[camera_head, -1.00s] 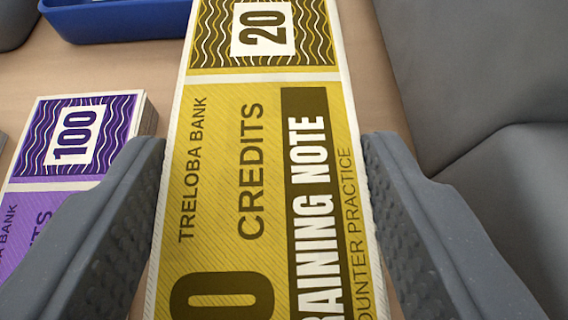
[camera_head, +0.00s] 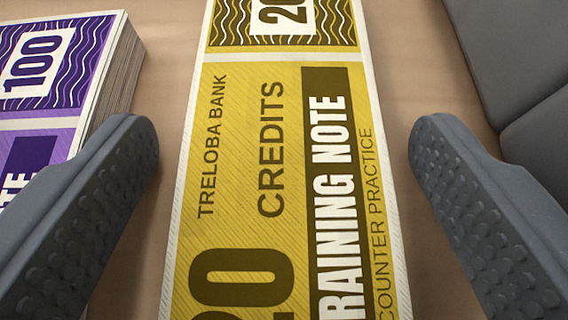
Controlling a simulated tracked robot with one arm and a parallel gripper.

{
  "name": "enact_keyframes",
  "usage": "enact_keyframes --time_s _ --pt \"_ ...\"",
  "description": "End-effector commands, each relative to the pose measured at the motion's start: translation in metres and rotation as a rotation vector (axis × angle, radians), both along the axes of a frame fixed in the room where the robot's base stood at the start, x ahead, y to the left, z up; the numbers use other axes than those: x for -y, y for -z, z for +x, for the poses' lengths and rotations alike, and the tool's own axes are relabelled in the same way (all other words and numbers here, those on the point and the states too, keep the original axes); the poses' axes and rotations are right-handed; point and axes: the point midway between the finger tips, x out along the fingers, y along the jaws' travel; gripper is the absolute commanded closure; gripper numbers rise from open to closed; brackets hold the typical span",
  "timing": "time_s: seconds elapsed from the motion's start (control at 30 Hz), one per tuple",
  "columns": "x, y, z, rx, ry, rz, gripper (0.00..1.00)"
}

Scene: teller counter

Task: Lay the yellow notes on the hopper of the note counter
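The yellow notes (camera_head: 240,140), marked 20 and "TRAINING NOTE", lie flat and lengthwise between my fingers in the camera_head view. They appear to rest on the beige counter top. My gripper (camera_head: 285,140) is open, with one finger on each side of the yellow notes. A clear gap shows between each finger and the notes' edges. The near end of the notes runs out of the bottom of the picture, and the far end is cut off at the top. I cannot identify the note counter or its hopper in this view.
A thick stack of purple 100 notes (camera_head: 62,75) lies at the left, close to my left finger. A grey padded-looking body (camera_head: 530,60) stands at the upper right. Bare beige counter top (camera_head: 405,50) shows between it and the yellow notes.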

Motion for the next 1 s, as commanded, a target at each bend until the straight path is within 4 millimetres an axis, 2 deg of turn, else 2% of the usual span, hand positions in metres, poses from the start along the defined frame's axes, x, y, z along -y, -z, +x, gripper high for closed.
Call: enact_keyframes --time_s 0.13,0.27,0.8,1.0 --pt "0.000 -0.004 -0.002 0.000 0.000 0.000 0.24" --pt "0.000 -0.010 -0.013 0.000 0.000 -0.001 0.24" --pt "0.000 -0.049 -0.085 -0.002 0.001 0.000 0.24" --pt "0.000 -0.059 -0.100 0.003 0.000 0.000 0.24"
